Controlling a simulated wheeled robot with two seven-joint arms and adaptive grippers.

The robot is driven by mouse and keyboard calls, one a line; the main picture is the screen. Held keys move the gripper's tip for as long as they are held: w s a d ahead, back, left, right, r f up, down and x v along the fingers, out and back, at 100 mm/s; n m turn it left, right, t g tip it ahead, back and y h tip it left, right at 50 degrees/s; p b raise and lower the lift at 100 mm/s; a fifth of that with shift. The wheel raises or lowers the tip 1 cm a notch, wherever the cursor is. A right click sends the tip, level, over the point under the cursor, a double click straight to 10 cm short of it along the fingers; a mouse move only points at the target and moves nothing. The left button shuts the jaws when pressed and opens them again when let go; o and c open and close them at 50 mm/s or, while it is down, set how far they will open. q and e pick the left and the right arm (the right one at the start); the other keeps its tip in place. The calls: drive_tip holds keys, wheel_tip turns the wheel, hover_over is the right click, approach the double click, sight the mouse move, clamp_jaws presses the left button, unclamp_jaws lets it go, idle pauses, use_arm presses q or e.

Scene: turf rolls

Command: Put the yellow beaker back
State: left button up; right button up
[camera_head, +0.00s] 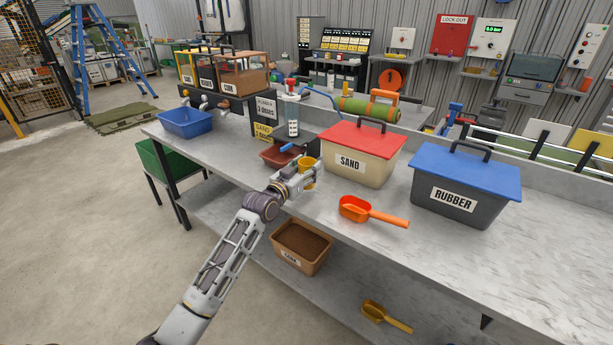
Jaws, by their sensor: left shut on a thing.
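The yellow beaker (307,163) is a small cup near the middle of the workbench, just left of the sand box. My left gripper (303,177) reaches in from the lower left and is shut on the yellow beaker. The gripper hides the beaker's lower part, so I cannot tell whether it touches the bench. My right gripper does not show.
A red-lidded SAND box (362,152) and a blue-lidded RUBBER box (467,184) stand to the right. An orange scoop (372,212) lies in front. A reddish tray (281,156) is behind the gripper. A blue bin (185,122) sits at left. The bench's front right is clear.

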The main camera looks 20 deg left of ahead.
use_arm(q)
wheel_tip(320, 180, down, 2)
drive_tip(key=shift+f, duration=0.4)
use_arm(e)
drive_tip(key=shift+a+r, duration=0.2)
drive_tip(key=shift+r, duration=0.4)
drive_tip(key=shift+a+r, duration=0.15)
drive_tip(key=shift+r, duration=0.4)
use_arm(q)
drive_tip(key=shift+f, duration=0.1)
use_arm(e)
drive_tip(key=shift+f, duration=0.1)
use_arm(q)
drive_tip(key=o, duration=1.1)
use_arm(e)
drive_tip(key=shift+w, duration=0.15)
